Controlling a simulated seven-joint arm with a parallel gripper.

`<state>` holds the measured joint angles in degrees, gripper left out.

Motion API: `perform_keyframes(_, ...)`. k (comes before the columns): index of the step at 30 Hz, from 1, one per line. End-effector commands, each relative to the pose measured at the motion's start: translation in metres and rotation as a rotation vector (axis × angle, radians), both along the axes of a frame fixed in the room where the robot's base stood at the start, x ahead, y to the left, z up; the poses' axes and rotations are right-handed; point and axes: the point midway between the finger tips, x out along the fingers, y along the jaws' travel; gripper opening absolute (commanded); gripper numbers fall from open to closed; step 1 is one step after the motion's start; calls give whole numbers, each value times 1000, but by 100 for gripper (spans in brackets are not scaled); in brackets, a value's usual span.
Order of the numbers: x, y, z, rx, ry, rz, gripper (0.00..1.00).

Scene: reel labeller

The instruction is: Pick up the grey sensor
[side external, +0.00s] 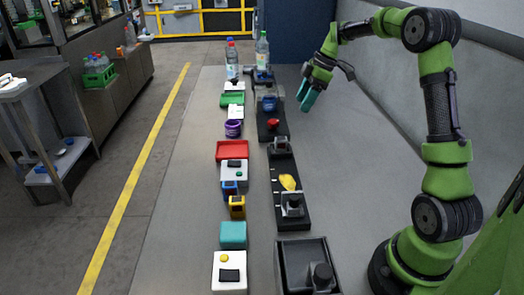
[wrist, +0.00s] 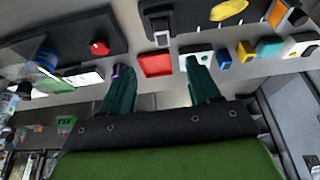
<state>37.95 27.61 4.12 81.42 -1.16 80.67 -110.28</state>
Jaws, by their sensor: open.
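My gripper (side external: 308,96) has teal fingers and hangs in the air to the right of the long table's row of parts, touching nothing. In the wrist view its two fingers (wrist: 160,88) are apart with nothing held between them. A small grey and black block (side external: 281,145), possibly the grey sensor, sits at the far end of the nearer black board (side external: 277,185). In the wrist view a grey block (wrist: 161,38) shows at that board's edge, beyond the fingertips. Another grey and black block (side external: 292,206) sits toward the board's near end. I cannot tell for certain which is the sensor.
A yellow part (side external: 288,182) lies between the two blocks. A red button (side external: 272,124) is on the farther black board. A red tray (side external: 232,150) and several small coloured parts line the left. Bottles (side external: 262,52) stand at the far end. The table's right side is clear.

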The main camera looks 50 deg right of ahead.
Motion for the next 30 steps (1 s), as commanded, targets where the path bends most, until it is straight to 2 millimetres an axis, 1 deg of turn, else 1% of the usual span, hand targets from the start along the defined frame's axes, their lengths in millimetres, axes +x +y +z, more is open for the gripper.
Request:
perform_keyframes(1, 2, 5, -11, 4, 4, 1, 62)
perform_keyframes(6, 13, 15, -46, 5, 6, 0, 62)
perform_keyframes(9, 18, 21, -65, 4, 5, 0, 62)
perform_keyframes(12, 23, 25, -81, 2, 3, -1, 62)
perform_keyframes(15, 26, 28, -90, 1, 3, -2, 62)
perform_keyframes(20, 29, 32, -99, 1, 3, -2, 62)
perform_keyframes(26, 40, 47, -123, 2, 5, 0, 62)
perform_keyframes(30, 44, 49, -137, 2, 3, -4, 62)
